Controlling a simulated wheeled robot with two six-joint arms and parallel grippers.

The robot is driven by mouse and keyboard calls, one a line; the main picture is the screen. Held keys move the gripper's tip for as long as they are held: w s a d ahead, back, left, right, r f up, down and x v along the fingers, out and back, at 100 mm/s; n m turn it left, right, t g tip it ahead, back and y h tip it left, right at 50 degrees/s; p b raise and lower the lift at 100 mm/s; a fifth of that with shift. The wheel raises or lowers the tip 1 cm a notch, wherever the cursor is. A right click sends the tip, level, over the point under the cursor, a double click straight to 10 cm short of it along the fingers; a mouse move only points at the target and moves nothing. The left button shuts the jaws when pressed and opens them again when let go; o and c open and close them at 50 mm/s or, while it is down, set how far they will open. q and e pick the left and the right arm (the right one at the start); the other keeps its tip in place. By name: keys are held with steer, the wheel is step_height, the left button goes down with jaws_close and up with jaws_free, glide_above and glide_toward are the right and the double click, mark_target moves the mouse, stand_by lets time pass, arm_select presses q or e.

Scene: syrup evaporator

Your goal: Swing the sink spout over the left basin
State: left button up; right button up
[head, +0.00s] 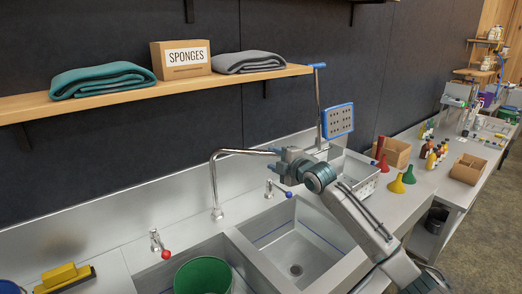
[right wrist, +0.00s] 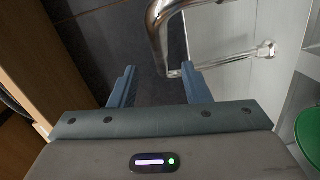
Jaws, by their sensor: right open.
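The chrome sink spout (head: 214,180) rises from the counter behind the two basins. Its arm points right, toward the back of the right basin (head: 296,246). The left basin (head: 158,281) is at the lower left, partly out of view. My right gripper (head: 281,158) is at the spout's free end. In the right wrist view, my right gripper (right wrist: 158,70) is open. The spout's end (right wrist: 175,70) shows between the fingertips, close to the right-hand finger; I cannot tell whether they touch. My left gripper is not in view.
A green bucket (head: 203,276) stands in the left basin. A red-knobbed tap (head: 157,243) and a blue-knobbed tap (head: 274,189) flank the spout. A wire basket (head: 357,178) stands right of the right basin. A shelf (head: 140,99) with towels and a sponge box hangs above.

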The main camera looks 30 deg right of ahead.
mark_target(263, 153)
steer(key=w+p, duration=0.1)
steer(key=w, duration=0.3)
steer(key=w+f+p, duration=0.1)
steer(key=w, duration=0.2)
steer(key=shift+w+p, duration=0.1)
steer(key=shift+p, duration=0.25)
steer(key=shift+w+a, duration=0.1)
steer(key=shift+w, duration=0.4)
steer(key=shift+w+f, duration=0.15)
jaws_close()
